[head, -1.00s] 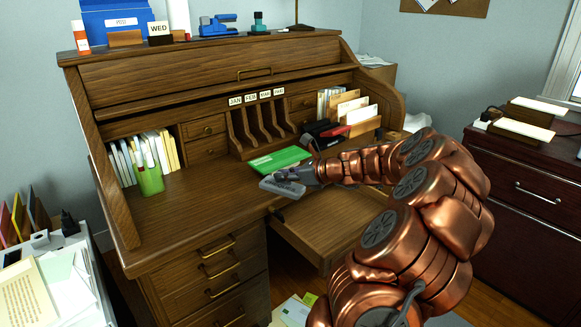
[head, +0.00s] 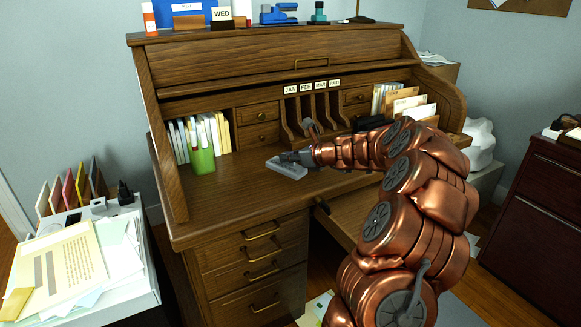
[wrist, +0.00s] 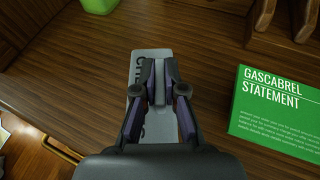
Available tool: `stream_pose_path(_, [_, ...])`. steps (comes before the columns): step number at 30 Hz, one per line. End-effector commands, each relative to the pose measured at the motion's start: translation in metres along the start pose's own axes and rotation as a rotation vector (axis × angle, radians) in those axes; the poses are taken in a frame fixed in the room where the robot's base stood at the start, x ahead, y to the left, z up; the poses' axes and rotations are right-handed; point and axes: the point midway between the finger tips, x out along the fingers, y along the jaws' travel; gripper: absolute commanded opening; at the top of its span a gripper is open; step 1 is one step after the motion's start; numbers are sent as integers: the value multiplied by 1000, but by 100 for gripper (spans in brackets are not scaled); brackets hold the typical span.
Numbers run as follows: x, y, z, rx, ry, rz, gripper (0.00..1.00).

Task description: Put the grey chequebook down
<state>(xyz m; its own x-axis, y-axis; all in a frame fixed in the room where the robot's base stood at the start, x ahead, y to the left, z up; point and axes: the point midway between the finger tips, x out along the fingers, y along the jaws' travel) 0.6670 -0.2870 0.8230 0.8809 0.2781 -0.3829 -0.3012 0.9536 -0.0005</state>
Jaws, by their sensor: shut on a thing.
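The grey chequebook (head: 287,168) is at the writing surface of the wooden roll-top desk (head: 225,205), near its front edge. It is a flat grey slab; the wrist view shows it (wrist: 149,56) with dark lettering partly hidden by my fingers. My gripper (head: 287,157) is shut on the chequebook, and the wrist view shows its fingers (wrist: 159,80) over the middle of it. I cannot tell whether the chequebook touches the desk or is just above it.
A green statement booklet (wrist: 280,115) lies right of the chequebook, apart from it. A green holder (head: 202,160) stands at the desk's back left. Small month-labelled slots (head: 312,110) stand behind. Bare desktop lies left of my gripper. A drawer (head: 345,215) is open below.

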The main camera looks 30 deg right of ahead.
Motion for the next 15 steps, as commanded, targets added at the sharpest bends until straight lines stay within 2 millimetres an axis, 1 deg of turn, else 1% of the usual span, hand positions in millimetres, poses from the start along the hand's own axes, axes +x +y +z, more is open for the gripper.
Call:
stream_pose_path(1, [7,2,1,-1,1,2,0])
stream_pose_path(3, [11,1,-13,3,1,2,0])
stream_pose_path(7, [17,1,-30,4,1,2,0])
stream_pose_path(9, [18,1,-32,2,0,2,0])
stream_pose_path(15, [18,1,-31,1,-1,1,0])
